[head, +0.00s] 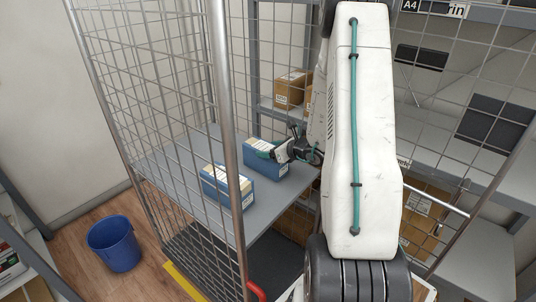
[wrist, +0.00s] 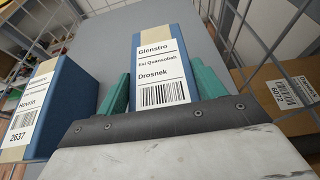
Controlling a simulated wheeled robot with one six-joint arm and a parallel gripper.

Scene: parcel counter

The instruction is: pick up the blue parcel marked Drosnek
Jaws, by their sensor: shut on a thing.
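The blue parcel marked Drosnek (wrist: 165,38) is in the middle of the wrist view, with a tan strip and a white label facing me. My gripper (wrist: 162,92) has its teal fingers on both sides of this parcel and is shut on it. In the head view my gripper (head: 272,151) is at the right-hand blue parcel (head: 265,170) on the cage trolley's grey shelf (head: 190,150). I cannot tell whether the parcel is lifted off the shelf.
A second blue parcel (head: 222,187) stands close by on the left; its label in the wrist view (wrist: 24,127) reads 2637. Wire mesh sides and a metal post (head: 228,130) enclose the shelf. Brown cartons (head: 290,90) sit on a rack behind. A blue bin (head: 113,243) stands on the floor.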

